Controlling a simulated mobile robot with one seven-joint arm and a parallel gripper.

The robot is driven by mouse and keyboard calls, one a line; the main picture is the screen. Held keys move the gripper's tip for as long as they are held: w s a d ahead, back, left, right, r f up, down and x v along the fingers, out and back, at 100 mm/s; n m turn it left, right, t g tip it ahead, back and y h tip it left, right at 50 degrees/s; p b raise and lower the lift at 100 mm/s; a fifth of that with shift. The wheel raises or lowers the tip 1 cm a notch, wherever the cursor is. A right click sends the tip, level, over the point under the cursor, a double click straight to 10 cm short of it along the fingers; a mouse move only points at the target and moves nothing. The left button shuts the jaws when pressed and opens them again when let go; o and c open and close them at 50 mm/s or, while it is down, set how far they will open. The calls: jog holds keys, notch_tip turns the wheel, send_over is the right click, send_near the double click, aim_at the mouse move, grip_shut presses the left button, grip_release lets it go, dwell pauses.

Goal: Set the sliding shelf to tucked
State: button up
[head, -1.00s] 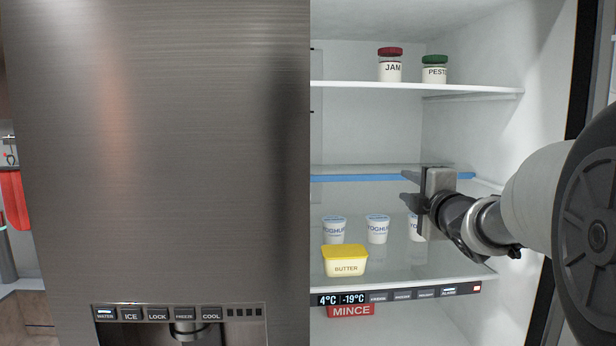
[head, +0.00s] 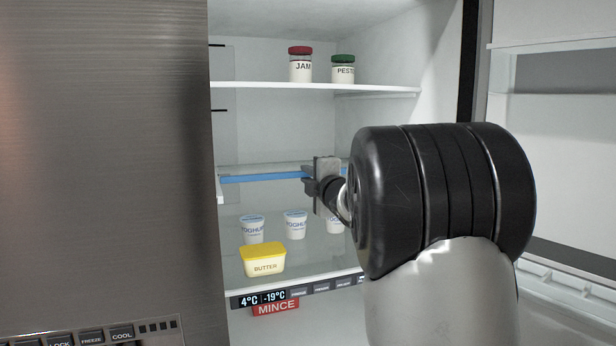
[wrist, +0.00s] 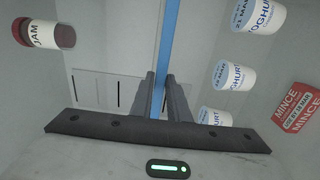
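The sliding shelf is a clear glass shelf with a blue front edge (head: 265,178), set in the open fridge between the top shelf and the yoghurt shelf. My gripper (head: 309,180) is at the right part of that edge. In the wrist view the blue edge (wrist: 166,40) runs between the two fingers (wrist: 163,78), which lie close on either side of it. The gripper looks closed on the edge. My arm hides the shelf's right end in the head view. How far the shelf stands out is hard to tell.
Jam (head: 300,66) and pesto (head: 343,70) jars stand on the top shelf (head: 270,86). Yoghurt cups (head: 252,229) and a yellow-lidded butter tub (head: 263,260) stand below. A red mince pack (head: 276,308) is lower. A closed steel door (head: 100,170) is left, the open door (head: 560,160) right.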

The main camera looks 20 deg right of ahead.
grip_shut()
jog(key=w, duration=0.4)
jog(key=shift+w, duration=0.15)
jog(key=shift+w+r, duration=0.1)
jog(key=shift+r, duration=0.1)
jog(key=o, duration=0.5)
grip_release()
jog(key=shift+w+f, duration=0.15)
jog(key=shift+w, duration=0.05)
jog(key=shift+o, duration=0.2)
jog(key=s+b, duration=0.2)
jog(key=s, duration=1.5)
jog(key=shift+s, duration=0.3)
